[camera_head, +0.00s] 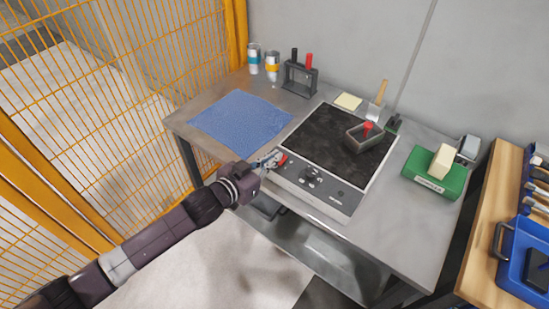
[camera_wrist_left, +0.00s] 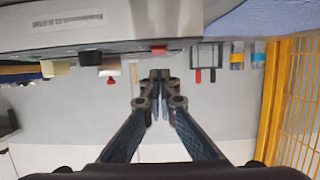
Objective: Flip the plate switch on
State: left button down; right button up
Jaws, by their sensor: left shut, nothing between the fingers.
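The hot plate (camera_head: 340,140) lies on the grey workbench with a dark top and a grey front panel (camera_head: 318,186). A small red switch (camera_head: 283,159) shows at the panel's left end, right by my left fingertips. My left gripper (camera_head: 273,159) is shut and empty, at the panel's left front edge. The switch also shows in the left wrist view (camera_wrist_left: 158,50), which looks upside down, just beyond the shut left fingertips (camera_wrist_left: 160,75). I cannot tell whether they touch it, or which way the switch is set. My right gripper is not in view.
Black knobs (camera_head: 312,177) sit on the panel to the right of the switch. A blue cloth (camera_head: 241,121) lies to the left. A green box (camera_head: 436,177) stands right. A yellow fence (camera_head: 120,90) borders the left side.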

pick_arm(q)
notch_tip(320, 180, up, 2)
jog(key=shift+r+p, duration=0.2)
jog(key=shift+p, duration=0.4)
jog(key=s+a+b, duration=0.2)
jog(key=s+a, duration=0.4)
jog(key=s, duration=0.2)
jog(key=shift+s+r, duration=0.15)
jog(key=shift+r, duration=0.05)
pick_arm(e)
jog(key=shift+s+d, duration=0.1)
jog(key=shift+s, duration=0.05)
